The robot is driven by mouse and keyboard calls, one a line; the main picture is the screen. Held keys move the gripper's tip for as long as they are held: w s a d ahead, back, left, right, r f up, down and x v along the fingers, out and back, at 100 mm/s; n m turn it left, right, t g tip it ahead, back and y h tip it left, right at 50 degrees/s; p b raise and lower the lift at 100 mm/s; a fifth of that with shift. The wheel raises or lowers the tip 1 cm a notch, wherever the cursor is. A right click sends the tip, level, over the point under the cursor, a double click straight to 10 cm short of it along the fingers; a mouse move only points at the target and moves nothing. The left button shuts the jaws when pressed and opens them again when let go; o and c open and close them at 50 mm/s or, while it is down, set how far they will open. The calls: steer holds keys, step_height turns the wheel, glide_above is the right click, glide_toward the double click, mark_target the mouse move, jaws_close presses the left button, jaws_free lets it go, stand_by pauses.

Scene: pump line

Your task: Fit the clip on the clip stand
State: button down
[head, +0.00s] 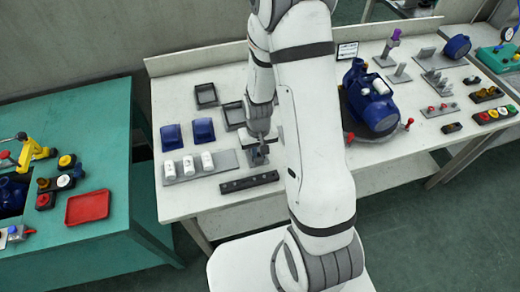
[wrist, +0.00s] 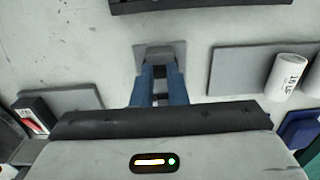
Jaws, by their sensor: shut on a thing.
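My gripper (head: 259,152) is low over the white workbench, left of my arm's big link in the head view. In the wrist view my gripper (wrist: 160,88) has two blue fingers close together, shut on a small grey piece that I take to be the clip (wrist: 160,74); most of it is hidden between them. A small grey square base (wrist: 151,50), probably the clip stand, lies at the fingertips. It also shows as a grey block (head: 259,160) under the gripper in the head view. I cannot tell whether the clip touches it or is seated.
A grey plate (head: 225,159) with white capacitors stands close on the left. A dark bar (head: 249,181) lies in front. Blue covers (head: 171,137) and black trays (head: 206,95) lie behind left. A blue pump (head: 372,105) stands right of my arm. Bench space nearer the front edge is bare.

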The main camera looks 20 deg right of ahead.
steer(key=shift+f, duration=0.1)
stand_by(0.7)
steer(key=c, duration=1.4)
jaws_free()
steer(key=shift+o, duration=0.2)
steer(key=shift+r+p, duration=1.7)
steer(key=shift+r, duration=1.35)
step_height(320, 180, up, 8)
steer(key=b, duration=0.1)
steer(key=shift+f, duration=0.1)
